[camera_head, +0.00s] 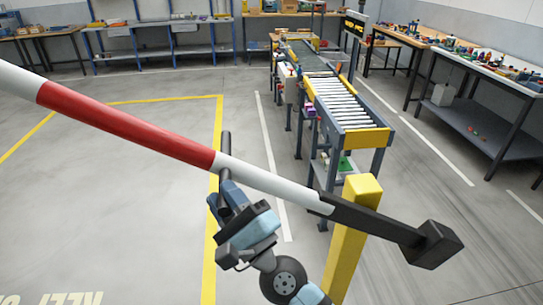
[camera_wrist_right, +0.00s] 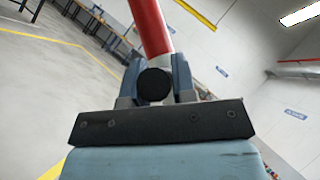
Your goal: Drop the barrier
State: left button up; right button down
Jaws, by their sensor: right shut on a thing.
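The barrier is a long red and white boom (camera_head: 125,126) that slants across the head view from upper left to lower right. Its right end is a black arm with a block-shaped counterweight (camera_head: 432,244), beside the top of a yellow post (camera_head: 350,230). A black bar handle (camera_head: 226,146) crosses the boom near the end of its red band. My right gripper (camera_head: 222,190) is shut on this handle. In the right wrist view the handle's round dark end (camera_wrist_right: 153,86) sits between the fingers, with the red band (camera_wrist_right: 149,28) beyond. My left gripper is not in view.
A roller conveyor (camera_head: 345,103) stands behind the post. Workbenches (camera_head: 490,80) with small items line the right side, and blue-framed benches (camera_head: 160,30) line the back wall. The floor left of the yellow line (camera_head: 214,125) is clear.

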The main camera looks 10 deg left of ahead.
pick_arm(q)
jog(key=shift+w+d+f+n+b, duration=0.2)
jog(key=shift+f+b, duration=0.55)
jog(key=shift+b, duration=0.3)
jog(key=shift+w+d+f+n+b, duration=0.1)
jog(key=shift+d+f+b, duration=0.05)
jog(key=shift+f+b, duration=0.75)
pick_arm(e)
jog(key=s+a+f+n+g+h, duration=0.1)
jog(key=a+f+n+g, duration=0.1)
jog(key=f, duration=0.9)
jog(key=s+a+f+n+g+h, duration=0.1)
jog(key=a+f+n, duration=0.3)
jog(key=f, duration=0.8)
jog(key=shift+n+g, duration=0.5)
jog(key=shift+g, duration=0.4)
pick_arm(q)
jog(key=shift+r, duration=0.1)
pick_arm(e)
jog(key=shift+s, duration=0.1)
jog(key=c, duration=0.9)
grip_release()
jog(key=shift+a+f, duration=0.1)
jog(key=shift+f, duration=0.1)
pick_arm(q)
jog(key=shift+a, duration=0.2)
